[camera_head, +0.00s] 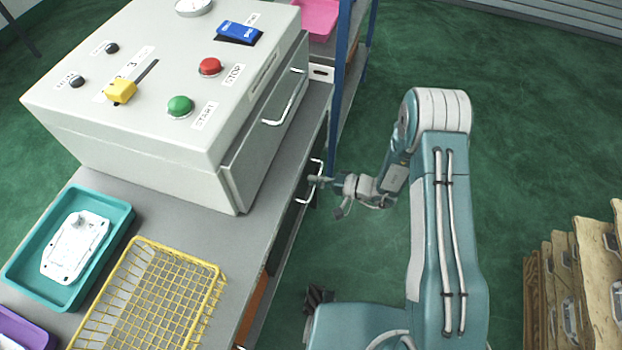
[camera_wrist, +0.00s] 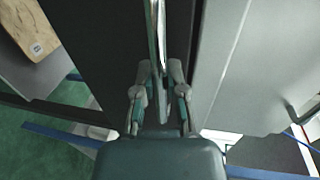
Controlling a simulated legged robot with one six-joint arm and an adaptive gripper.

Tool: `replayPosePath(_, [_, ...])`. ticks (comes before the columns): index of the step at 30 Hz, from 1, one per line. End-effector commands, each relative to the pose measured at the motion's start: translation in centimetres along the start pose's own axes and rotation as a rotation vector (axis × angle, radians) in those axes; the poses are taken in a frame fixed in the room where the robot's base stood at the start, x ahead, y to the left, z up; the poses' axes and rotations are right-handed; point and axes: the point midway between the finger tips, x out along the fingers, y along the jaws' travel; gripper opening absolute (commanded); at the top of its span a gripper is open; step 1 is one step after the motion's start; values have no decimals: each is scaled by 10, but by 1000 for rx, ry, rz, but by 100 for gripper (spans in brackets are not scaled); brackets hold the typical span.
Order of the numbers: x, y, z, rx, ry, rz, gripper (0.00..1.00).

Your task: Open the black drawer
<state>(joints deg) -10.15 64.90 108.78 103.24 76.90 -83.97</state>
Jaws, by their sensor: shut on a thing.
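The black drawer (camera_head: 289,228) is in the side of the grey bench, below the worktop edge. It has an upright-looking metal bar handle (camera_head: 316,168). In the head view its front looks about level with the bench side; I see no clear gap. My gripper (camera_head: 323,181) reaches the handle from the right. In the wrist view my gripper (camera_wrist: 157,75) has its two fingers on either side of the handle bar (camera_wrist: 155,30), shut on it. The dark drawer front (camera_wrist: 95,45) fills the area behind. The fingertips are partly hidden in the head view.
A grey control box (camera_head: 150,120) with buttons stands on the bench, with a grey handled front (camera_head: 265,135) above the black drawer. A yellow wire basket (camera_head: 215,285) and teal tray (camera_head: 120,235) sit nearby. Wooden crates (camera_head: 590,270) stand at right. Green floor behind my arm is clear.

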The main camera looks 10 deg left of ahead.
Motion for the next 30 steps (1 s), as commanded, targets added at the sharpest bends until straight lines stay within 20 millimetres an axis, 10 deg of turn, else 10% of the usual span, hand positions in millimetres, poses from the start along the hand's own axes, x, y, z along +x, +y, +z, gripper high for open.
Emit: replayPosePath(30, [-256, 57, 3, 8, 4, 9, 0])
